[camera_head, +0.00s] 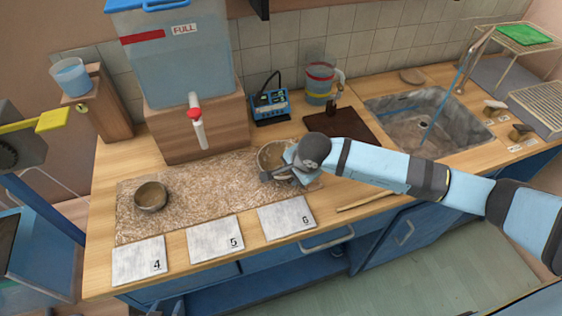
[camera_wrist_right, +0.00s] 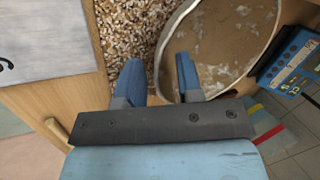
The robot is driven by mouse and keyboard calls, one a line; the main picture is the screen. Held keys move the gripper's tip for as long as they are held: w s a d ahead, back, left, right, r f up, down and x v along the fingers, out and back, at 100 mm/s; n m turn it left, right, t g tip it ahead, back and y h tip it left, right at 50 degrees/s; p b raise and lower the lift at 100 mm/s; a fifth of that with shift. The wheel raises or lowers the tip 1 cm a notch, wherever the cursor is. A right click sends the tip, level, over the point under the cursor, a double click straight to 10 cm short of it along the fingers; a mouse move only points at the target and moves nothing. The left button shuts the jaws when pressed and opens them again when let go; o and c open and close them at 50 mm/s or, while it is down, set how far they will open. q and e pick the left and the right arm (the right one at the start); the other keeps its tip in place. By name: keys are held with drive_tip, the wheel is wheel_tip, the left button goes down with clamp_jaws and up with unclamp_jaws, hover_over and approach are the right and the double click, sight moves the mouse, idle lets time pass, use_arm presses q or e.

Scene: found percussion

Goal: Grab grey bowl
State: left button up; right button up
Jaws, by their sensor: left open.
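A grey-brown bowl (camera_head: 268,153) stands on the speckled mat behind card 6, partly hidden by my right gripper (camera_head: 283,172). A second, darker grey-brown bowl (camera_head: 150,198) stands on the mat's left part.
The speckled mat (camera_head: 205,190) is clear between the bowls. Cards numbered 4, 5 and 6 lie along the front. A water tank (camera_head: 175,60) with a tap (camera_head: 196,118) stands behind. A blue device (camera_head: 270,104), a dark board (camera_head: 345,124) and a sink (camera_head: 430,120) are beyond.

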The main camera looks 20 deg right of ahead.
clamp_jaws()
drive_tip(key=shift+r, duration=0.15)
